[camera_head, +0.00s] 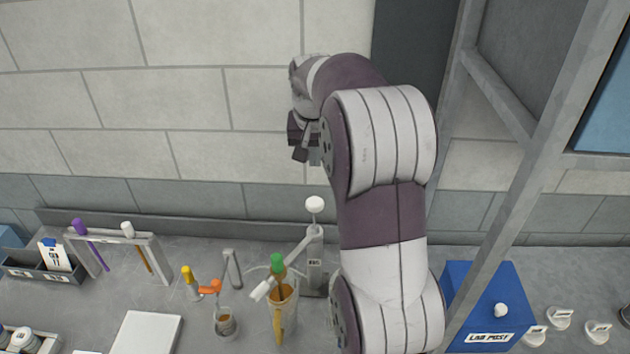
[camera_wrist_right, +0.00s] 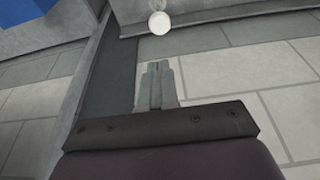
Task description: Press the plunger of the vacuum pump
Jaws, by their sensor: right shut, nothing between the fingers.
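The vacuum pump (camera_head: 314,262) stands on the bench near the back wall, a grey upright body with a slanted arm to its left. Its plunger has a round white knob (camera_head: 314,204) at the top, standing raised above the body. My right gripper (camera_head: 303,152) is above the knob and apart from it, partly hidden by its own arm. In the right wrist view its fingers (camera_wrist_right: 159,84) are closed together and empty, with a white round knob (camera_wrist_right: 159,23) beyond their tips. My left gripper is not in view.
A beaker with a green-topped tool (camera_head: 278,262) stands just left of the pump. A small cup (camera_head: 225,322), a tool rack (camera_head: 160,269) and a white board (camera_head: 146,333) are farther left. A blue box (camera_head: 490,285) stands right, behind a grey post (camera_head: 520,170).

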